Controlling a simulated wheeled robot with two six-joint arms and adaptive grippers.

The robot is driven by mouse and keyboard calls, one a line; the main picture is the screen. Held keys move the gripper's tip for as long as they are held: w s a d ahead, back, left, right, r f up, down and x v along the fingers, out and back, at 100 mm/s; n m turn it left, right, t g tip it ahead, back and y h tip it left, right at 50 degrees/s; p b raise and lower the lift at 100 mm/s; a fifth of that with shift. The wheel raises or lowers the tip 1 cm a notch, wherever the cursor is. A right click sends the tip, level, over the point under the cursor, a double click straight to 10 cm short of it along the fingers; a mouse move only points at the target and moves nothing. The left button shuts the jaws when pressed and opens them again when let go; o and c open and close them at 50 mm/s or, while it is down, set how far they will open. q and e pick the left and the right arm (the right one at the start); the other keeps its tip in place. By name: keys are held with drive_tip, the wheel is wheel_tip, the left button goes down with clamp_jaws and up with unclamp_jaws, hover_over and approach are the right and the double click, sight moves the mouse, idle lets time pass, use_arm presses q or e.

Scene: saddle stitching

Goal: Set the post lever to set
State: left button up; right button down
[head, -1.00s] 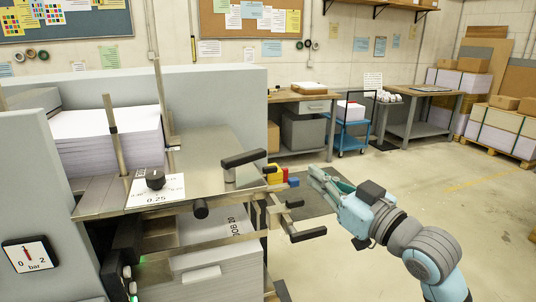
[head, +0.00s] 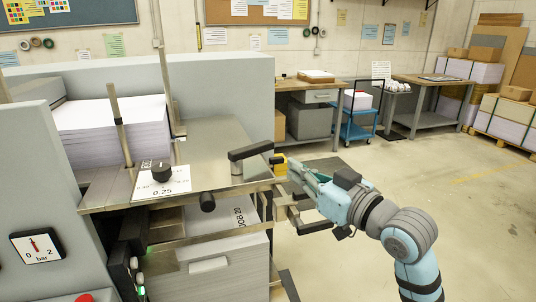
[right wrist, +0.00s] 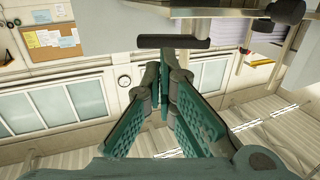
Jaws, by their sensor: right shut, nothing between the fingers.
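A black lever handle (head: 251,150) stands on a short metal post at the right edge of the machine's steel table (head: 210,140). I take it for the post lever, but no set marking is readable. My right gripper (head: 284,166) is just right of the handle, by the yellow block (head: 280,163) at the table edge. In the right wrist view its teal fingers (right wrist: 165,78) are together and empty. My left gripper is not in view.
More black-handled bars (head: 315,226) stick out below the table edge, close under my right gripper. A dial knob (head: 162,172), an upright rod (head: 120,125) and a paper stack (head: 110,135) are further left. The floor (head: 470,220) at the right is open.

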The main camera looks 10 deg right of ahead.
sight(262, 150)
drive_tip(key=x, duration=0.9)
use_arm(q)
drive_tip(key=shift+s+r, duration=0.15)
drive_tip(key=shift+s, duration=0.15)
